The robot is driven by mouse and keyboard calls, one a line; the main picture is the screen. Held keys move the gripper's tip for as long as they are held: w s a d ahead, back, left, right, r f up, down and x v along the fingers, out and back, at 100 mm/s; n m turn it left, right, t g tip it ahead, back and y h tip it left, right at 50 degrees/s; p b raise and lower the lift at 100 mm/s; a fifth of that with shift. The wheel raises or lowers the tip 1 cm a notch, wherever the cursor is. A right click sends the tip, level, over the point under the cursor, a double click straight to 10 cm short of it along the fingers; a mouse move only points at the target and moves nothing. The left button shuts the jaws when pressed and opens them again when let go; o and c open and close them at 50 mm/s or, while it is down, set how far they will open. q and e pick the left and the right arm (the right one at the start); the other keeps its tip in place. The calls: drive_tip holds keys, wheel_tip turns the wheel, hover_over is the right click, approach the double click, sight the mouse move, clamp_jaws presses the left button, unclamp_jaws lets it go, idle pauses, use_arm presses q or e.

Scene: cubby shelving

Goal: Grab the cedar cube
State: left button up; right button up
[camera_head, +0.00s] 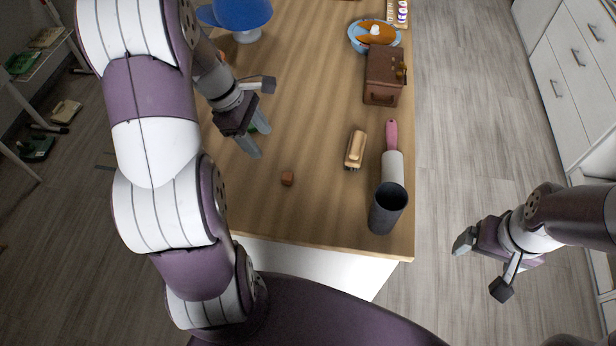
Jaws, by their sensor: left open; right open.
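The cedar cube (287,179) is a small reddish-brown block on the wooden table top, near its front edge and left of the brush. My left gripper (258,143) is open and empty above the table, up and to the left of the cube and apart from it. My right gripper (478,266) is open and empty, off the table's right side over the floor, far from the cube.
Right of the cube on the table (310,110) are a wooden brush (356,149), a lint roller (392,164) and a dark cup (387,208). The table around the cube is clear.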

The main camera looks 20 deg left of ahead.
sight(283, 175)
use_arm(q)
drive_tip(key=shift+n, duration=0.3)
drive_tip(key=x, duration=1.2)
drive_tip(key=shift+s+f, duration=0.2)
drive_tip(key=shift+s, duration=0.15)
drive_tip(key=shift+w+d, duration=0.1)
drive_tip(key=shift+d, duration=0.05)
clamp_jaws()
